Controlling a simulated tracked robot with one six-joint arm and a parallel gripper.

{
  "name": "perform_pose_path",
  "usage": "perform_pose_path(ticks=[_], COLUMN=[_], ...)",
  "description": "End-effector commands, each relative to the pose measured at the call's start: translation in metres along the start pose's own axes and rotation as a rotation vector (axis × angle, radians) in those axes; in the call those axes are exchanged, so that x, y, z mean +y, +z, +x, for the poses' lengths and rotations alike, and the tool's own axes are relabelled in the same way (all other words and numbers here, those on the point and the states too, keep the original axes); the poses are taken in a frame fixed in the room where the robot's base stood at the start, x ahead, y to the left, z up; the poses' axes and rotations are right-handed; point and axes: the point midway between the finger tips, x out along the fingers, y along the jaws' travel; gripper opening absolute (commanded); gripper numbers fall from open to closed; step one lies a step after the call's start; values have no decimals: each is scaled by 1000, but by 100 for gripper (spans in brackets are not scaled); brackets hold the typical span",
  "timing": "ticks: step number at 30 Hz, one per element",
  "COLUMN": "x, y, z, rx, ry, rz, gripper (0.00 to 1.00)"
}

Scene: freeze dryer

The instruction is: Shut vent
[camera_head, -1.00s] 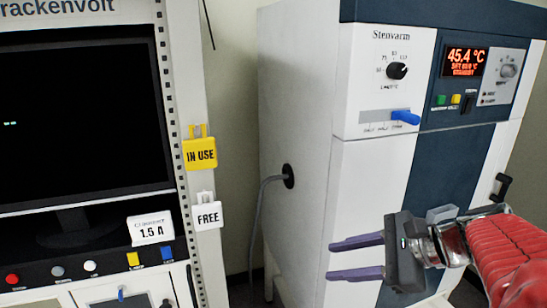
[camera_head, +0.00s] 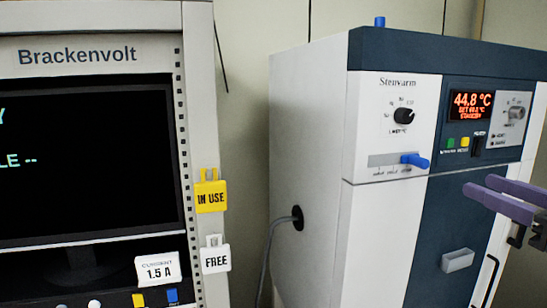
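A blue lever (camera_head: 415,161) sits at the right end of a grey slider strip on the white control panel of the Stenvarm cabinet (camera_head: 395,225). Small labels under the strip are too blurred to read. A blue knob (camera_head: 380,21) stands on top of the cabinet. I cannot tell from the lettering which of them is the vent. My gripper (camera_head: 477,185), with two purple fingers pointing left, is at the right edge, right of and a little lower in the picture than the lever. Its fingers are apart, with nothing seen between them; its rear is cut off.
A black dial (camera_head: 404,116) is above the lever. A red display (camera_head: 472,105) reads 44.8 °C. A grey handle (camera_head: 458,260) is low on the dark door. The Brackenvolt rack (camera_head: 90,57) stands left, with a yellow IN USE tag (camera_head: 211,198) and white FREE tag (camera_head: 215,260).

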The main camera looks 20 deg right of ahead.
Motion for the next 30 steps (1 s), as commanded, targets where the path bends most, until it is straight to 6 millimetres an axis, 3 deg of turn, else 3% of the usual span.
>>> perform_pose_path(ticks=[14, 30], x=[1, 1], y=[-1, -1], z=[11, 68], rx=[2, 2], ry=[3, 3], rz=[-1, -1], gripper=[37, 37])
